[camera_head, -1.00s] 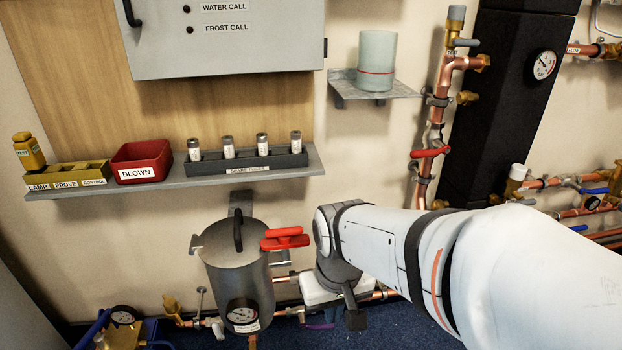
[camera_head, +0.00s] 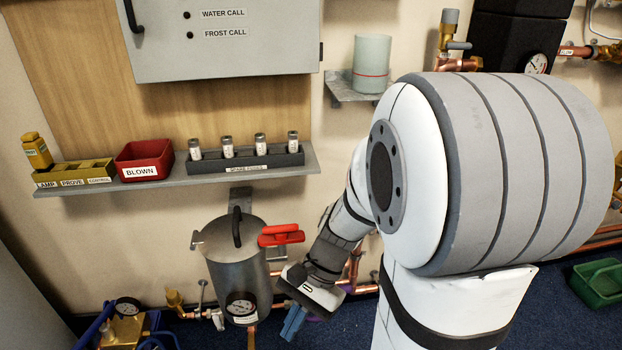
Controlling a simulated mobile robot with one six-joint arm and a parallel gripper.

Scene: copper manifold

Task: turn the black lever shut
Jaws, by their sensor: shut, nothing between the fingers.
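A black upright handle (camera_head: 237,228) stands on top of the grey cylindrical pot (camera_head: 236,268); I cannot tell whether it is the black lever of the task. No other black lever is clearly seen near the pot, and my arm hides much of the pipework on the right. My gripper (camera_head: 292,322) points down, low and just right of the pot, with blue fingertips. It is shut and empty, apart from the black handle. A red lever (camera_head: 281,235) sits at the pot's upper right, above my gripper.
A shelf (camera_head: 180,182) with a red BLOWN bin (camera_head: 144,160) and a fuse rack (camera_head: 246,160) runs above the pot. Copper pipes (camera_head: 360,288) run low along the wall. A green crate (camera_head: 597,283) lies on the floor at right.

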